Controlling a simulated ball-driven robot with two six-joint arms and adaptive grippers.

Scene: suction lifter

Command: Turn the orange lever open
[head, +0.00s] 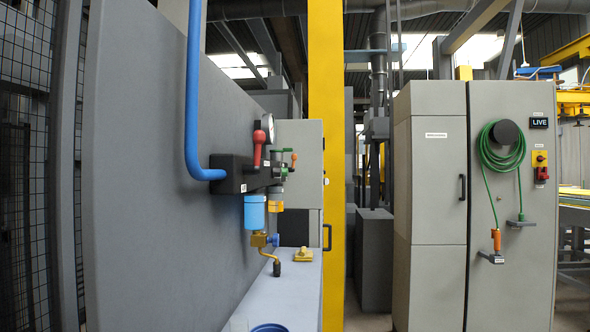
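On the grey panel at left, a dark valve block (231,178) sits at the end of a blue pipe. A red-handled lever (259,146) stands upright on it. To its right, a small lever with an orange knob (294,157) sticks out by a green fitting (282,172); it is small, and I cannot tell its exact angle. A yellow-orange block (276,206) hangs below. Neither of my grippers is in view.
A blue cup-like filter (255,212) and brass fitting (261,240) hang over a ledge (282,297). Grey cabinets (430,200) stand right.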

